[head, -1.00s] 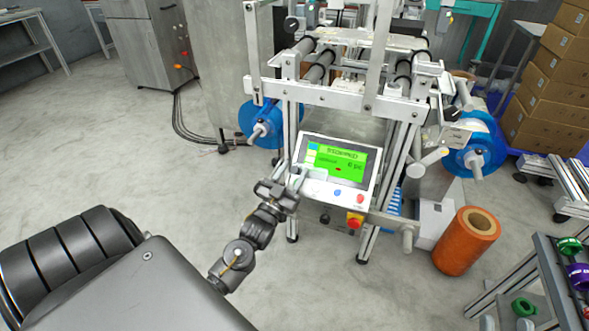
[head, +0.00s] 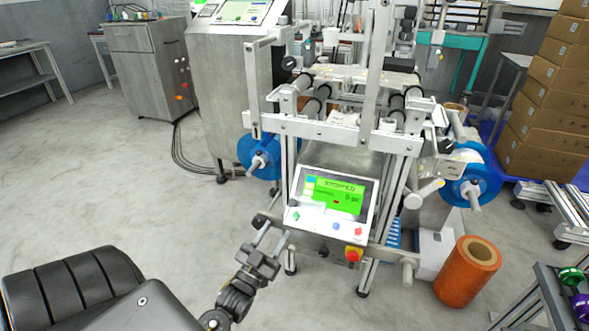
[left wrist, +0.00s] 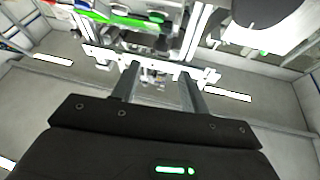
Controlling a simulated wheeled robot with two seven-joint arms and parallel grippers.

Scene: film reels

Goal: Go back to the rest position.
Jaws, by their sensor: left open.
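My left gripper (head: 270,234) is in front of the machine, just below the left side of its control panel (head: 332,204), in the head view. Its two fingers point up, apart and empty; the parted fingers also show in the left wrist view (left wrist: 158,76). The panel has a green screen that appears to read 0 pc, with small coloured buttons below it. I cannot tell exactly how far the fingertips are from the panel. My right gripper is not in view.
The machine's frame (head: 340,133) carries a blue reel (head: 262,152) on the left and another blue reel (head: 474,181) on the right. An orange roll (head: 467,273) stands on the floor at right. Brown boxes (head: 552,90) are stacked behind. Floor at left is open.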

